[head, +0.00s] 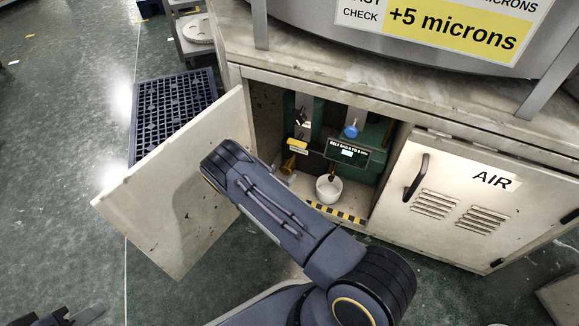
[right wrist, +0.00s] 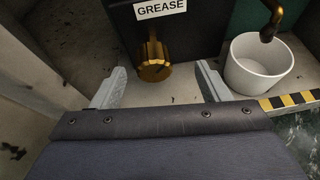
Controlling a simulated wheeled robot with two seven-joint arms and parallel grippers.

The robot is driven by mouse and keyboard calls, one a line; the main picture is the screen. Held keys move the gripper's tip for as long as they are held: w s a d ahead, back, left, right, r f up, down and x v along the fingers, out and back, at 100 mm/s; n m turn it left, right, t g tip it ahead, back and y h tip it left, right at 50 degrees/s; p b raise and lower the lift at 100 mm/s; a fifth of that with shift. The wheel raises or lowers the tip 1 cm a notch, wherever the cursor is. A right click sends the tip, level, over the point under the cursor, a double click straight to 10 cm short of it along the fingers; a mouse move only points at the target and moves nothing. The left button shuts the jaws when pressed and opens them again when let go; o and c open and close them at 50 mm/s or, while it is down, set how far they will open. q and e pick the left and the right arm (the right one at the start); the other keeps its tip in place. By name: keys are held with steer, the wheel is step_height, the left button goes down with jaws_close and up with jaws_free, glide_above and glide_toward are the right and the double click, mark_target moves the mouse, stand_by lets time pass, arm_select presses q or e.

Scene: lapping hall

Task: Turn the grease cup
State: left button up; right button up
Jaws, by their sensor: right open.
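The brass grease cup (right wrist: 153,62) hangs under a dark block with a GREASE label (right wrist: 160,8) in the right wrist view. In the head view the cup (head: 288,164) shows inside the open cabinet, just past my right arm. My right gripper (right wrist: 160,86) is open, one finger to each side of the cup and a little nearer the camera. I cannot tell whether a finger touches it. Dark parts at the bottom left edge look like my left gripper (head: 62,316), mostly cut off.
A white pot (head: 328,188) stands under a brass spout, right of the cup. A blue knob (head: 351,130) is above. The open cabinet door (head: 170,200) stands left of my arm; the closed AIR door (head: 470,195) is right. A dark grate (head: 170,105) lies behind.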

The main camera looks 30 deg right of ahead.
mark_target(285, 170)
steer(key=f, duration=0.1)
steer(key=f+n, duration=0.1)
steer(key=shift+w+a+f+t, duration=0.2)
steer(key=shift+w+f+t, duration=0.1)
steer(key=shift+w+t, duration=0.1)
steer(key=b+x, duration=0.3)
steer(key=x, duration=0.3)
steer(key=shift+f, duration=0.15)
steer(key=shift+w+d+f+b, duration=0.15)
steer(key=shift+w+d+b, duration=0.2)
steer(key=shift+d, duration=0.15)
steer(key=c, duration=1)
steer(key=shift+o, duration=0.2)
steer(key=shift+y, duration=0.3)
